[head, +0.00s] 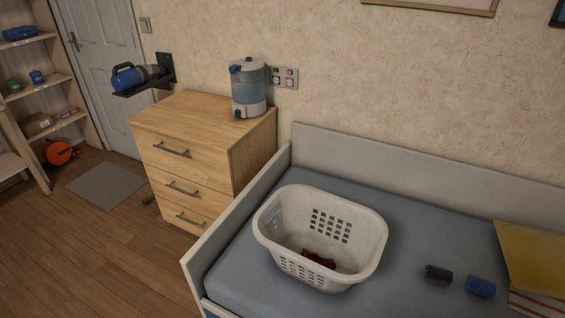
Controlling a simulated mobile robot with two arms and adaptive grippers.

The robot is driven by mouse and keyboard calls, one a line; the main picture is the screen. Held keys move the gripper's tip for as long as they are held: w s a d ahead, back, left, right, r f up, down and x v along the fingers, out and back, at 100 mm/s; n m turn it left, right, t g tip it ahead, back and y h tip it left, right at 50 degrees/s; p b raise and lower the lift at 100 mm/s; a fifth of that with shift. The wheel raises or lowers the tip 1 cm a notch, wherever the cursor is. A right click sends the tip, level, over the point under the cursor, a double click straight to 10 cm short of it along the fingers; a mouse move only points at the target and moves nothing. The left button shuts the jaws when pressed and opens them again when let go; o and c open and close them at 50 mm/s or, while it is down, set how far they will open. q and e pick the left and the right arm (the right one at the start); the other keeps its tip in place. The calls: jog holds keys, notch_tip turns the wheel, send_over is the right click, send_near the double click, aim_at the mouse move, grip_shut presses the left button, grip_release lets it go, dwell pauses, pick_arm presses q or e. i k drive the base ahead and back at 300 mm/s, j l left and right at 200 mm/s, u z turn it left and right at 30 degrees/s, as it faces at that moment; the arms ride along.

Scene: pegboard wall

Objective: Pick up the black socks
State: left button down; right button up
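A small black rolled bundle (438,274), which looks like the black socks, lies on the grey-blue mattress (408,222) at the lower right. A similar blue bundle (481,287) lies just to its right, a small gap apart. A white laundry basket (372,232) stands on the mattress to the left of the black bundle, with a dark red cloth item (318,259) inside on its floor. Neither of my grippers shows in the head view.
A yellow folded item (530,255) lies on the bed's right side, above a striped cloth (535,305). The bed's raised grey frame (240,215) borders the left and back. A wooden drawer chest (205,150) with a water dispenser (248,90) stands beyond it. Mattress around the black bundle is mostly clear.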

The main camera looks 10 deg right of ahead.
aim_at(436, 274)
jog(key=z, duration=1.7)
jog(key=l+u, duration=0.25)
